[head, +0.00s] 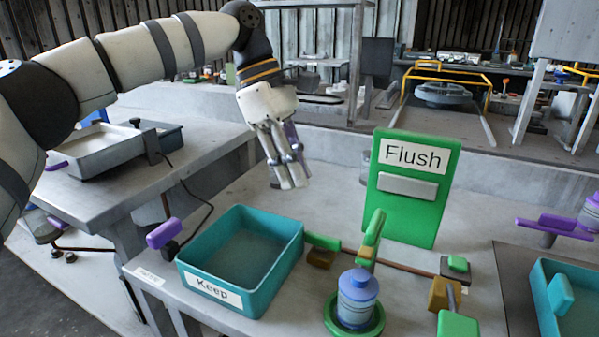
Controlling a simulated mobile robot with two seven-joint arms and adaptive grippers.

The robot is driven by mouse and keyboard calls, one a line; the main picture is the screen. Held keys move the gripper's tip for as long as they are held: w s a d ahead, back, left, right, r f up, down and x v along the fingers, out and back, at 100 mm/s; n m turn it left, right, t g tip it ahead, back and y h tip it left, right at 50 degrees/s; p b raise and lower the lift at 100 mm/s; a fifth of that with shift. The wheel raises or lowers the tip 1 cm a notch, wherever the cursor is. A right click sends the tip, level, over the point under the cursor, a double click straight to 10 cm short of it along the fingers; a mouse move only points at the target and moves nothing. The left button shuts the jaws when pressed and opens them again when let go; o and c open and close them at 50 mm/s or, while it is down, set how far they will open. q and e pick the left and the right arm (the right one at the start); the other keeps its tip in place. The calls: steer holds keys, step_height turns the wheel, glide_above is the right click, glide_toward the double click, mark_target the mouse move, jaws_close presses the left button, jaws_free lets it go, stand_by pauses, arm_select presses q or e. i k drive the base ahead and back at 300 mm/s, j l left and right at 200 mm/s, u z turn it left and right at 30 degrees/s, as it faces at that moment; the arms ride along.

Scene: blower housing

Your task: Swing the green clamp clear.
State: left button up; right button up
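A green upright clamp piece (373,228) stands behind a blue lidded jar (357,297), which sits in a round green holder (345,326). A brown rod (405,265) runs behind the jar, with a green-topped block (322,243) at its left end and a brown block (444,293) near its right end. My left gripper (287,184) hangs over the table, fingers down, up and to the left of the clamp and apart from it. I see nothing held; its finger gap is unclear. My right gripper is not in view.
A teal "Keep" bin (285,263) stands left of the clamp. A green "Flush" panel (413,215) rises behind it. A second teal bin (538,290) is at the right. A purple-handled part (160,233) sits at the table's left edge. The table between gripper and panel is clear.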

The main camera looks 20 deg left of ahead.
mark_target(366, 256)
steer(key=k, duration=1)
